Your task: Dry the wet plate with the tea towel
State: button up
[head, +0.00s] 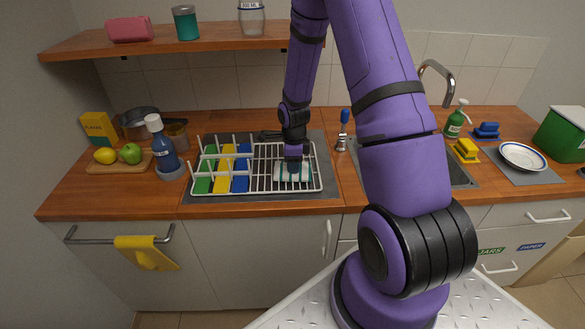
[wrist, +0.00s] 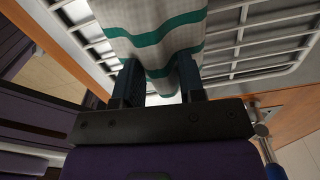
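The tea towel (head: 291,173), white with teal stripes, is at the front right of the white wire dish rack (head: 258,183). In the wrist view the towel (wrist: 155,35) narrows down between my two fingers. My gripper (head: 294,162) points down over the rack; in the wrist view my gripper (wrist: 158,82) has a finger on each side of the towel and appears shut on it. A white plate with a blue rim (head: 522,156) lies on a grey mat (head: 530,178) right of the sink, far from my gripper. Whether the plate is wet cannot be seen.
Green, yellow and blue items stand in the rack's left part. A blue bottle (head: 160,147) stands left of it. My arm hides part of the sink (head: 455,173).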

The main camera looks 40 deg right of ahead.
jog(key=c, duration=0.5)
jog(key=shift+r, duration=2.55)
jog(key=shift+c, duration=0.2)
jog(key=shift+a, duration=0.1)
